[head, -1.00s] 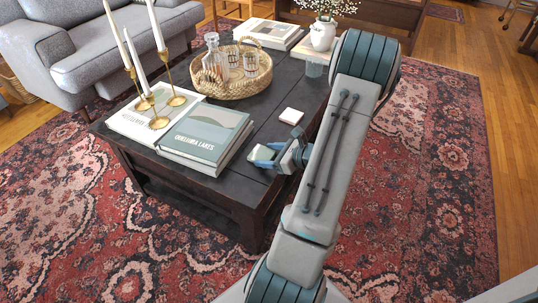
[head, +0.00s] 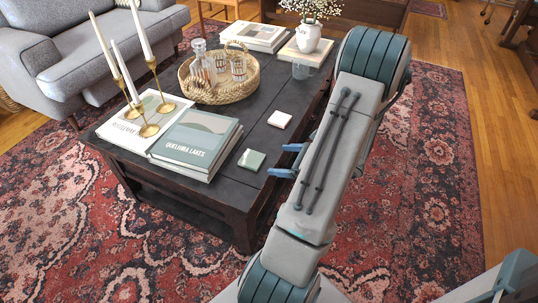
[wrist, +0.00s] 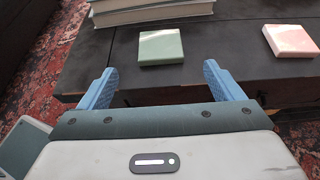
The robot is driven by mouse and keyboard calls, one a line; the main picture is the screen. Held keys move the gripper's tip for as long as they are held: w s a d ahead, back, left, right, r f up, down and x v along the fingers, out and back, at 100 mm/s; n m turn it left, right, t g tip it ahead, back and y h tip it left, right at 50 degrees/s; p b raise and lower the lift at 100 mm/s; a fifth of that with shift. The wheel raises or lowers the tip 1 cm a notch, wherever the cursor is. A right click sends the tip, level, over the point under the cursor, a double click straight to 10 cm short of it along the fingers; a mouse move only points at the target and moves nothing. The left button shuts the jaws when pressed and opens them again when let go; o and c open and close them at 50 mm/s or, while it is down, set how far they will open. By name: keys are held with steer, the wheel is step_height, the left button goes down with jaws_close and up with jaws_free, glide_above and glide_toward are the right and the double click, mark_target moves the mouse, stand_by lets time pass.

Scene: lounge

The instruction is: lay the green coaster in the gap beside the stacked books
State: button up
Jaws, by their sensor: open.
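The green coaster (head: 252,160) lies flat on the dark table, just right of the stacked books (head: 195,145). In the wrist view the coaster (wrist: 161,48) sits close in front of the stack (wrist: 150,13), with a narrow strip of tabletop between them. My gripper (head: 286,160) is open and empty at the table's right edge, apart from the coaster. In the wrist view its blue fingers (wrist: 160,72) are spread, with the coaster beyond their tips.
A pink-white coaster (head: 280,119) lies farther back on the table (head: 262,190).

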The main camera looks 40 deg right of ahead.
steer(key=w+a+r+n+g+y, duration=0.1)
steer(key=a+r+n+g, duration=0.2)
steer(key=a+n, duration=0.25)
steer(key=a+r+n+g+y, duration=0.1)
steer(key=a+r+n+g, duration=0.25)
steer(key=a, duration=0.25)
steer(key=w+a+r+n+g+y, duration=0.1)
steer(key=a+r+n+g+y, duration=0.15)
steer(key=a+n, duration=0.3)
steer(key=s+a+r+n+g+h, duration=0.1)
steer(key=s+a+r+n+h, duration=0.2)
steer(key=a+n, duration=0.3)
steer(key=s+a+r+n+g+h, duration=0.1)
steer(key=s+a+r+n+h, duration=0.2)
steer(key=a+n+h, duration=0.3)
steer(key=a+r+n, duration=0.1)
steer(key=n, duration=0.4)
steer(key=shift+s+a, duration=0.15)
